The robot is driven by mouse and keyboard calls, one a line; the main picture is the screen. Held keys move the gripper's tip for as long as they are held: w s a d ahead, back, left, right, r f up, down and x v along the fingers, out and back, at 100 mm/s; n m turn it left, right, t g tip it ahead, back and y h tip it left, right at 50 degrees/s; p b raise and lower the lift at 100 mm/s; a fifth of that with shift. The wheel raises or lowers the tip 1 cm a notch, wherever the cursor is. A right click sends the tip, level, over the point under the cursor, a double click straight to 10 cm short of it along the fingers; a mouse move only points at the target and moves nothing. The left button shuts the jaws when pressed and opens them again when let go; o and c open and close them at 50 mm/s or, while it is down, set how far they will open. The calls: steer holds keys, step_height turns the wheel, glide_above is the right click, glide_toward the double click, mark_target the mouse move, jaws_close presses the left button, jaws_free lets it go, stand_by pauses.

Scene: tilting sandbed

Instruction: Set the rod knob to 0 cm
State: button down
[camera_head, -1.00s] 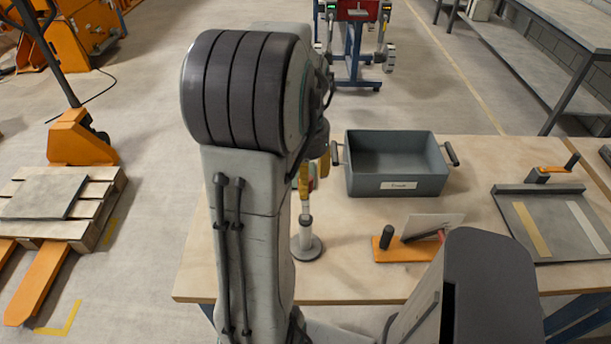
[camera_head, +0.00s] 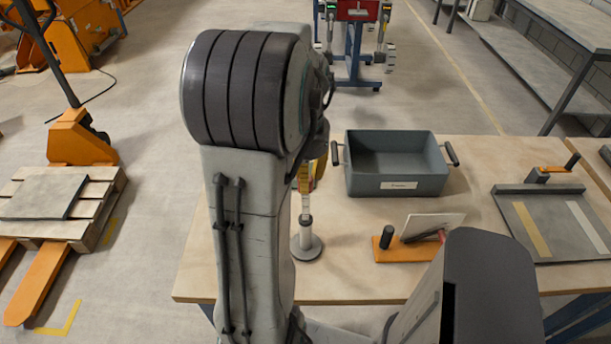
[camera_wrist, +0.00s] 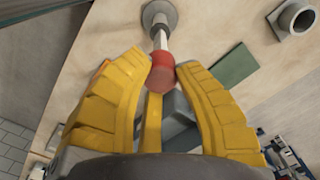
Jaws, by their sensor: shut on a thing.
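A rod with a grey round foot (camera_head: 306,247) stands upright on the wooden bench in the head view. The foot shows at the top of the wrist view (camera_wrist: 160,14), with the light metal rod (camera_wrist: 160,38) running from it to a red knob (camera_wrist: 162,73). My gripper (camera_wrist: 160,78) has yellow fingers on both sides of the red knob and is shut on it. In the head view my gripper (camera_head: 312,172) is at the rod's upper end, mostly hidden behind my arm. I cannot read any scale on the rod.
A grey bin (camera_head: 450,182) with side handles stands behind and right of the rod. An orange fixture (camera_head: 405,252) with a dark peg and pale plate is to the right. A flat grey tray (camera_head: 548,190) lies farther right. Bare bench lies in front of the rod.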

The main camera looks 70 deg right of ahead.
steer(key=b, duration=0.7)
glide_above(305, 219)
step_height(305, 219, down, 9)
steer(key=shift+d+r, duration=0.15)
steer(key=c, duration=0.9)
jaws_free()
steer(key=shift+d, duration=0.1)
steer(key=shift+o, duration=0.2)
steer(key=shift+r, duration=0.1)
steer(key=shift+r, duration=0.1)
step_height(305, 219, up, 12)
steer(key=shift+f, duration=0.1)
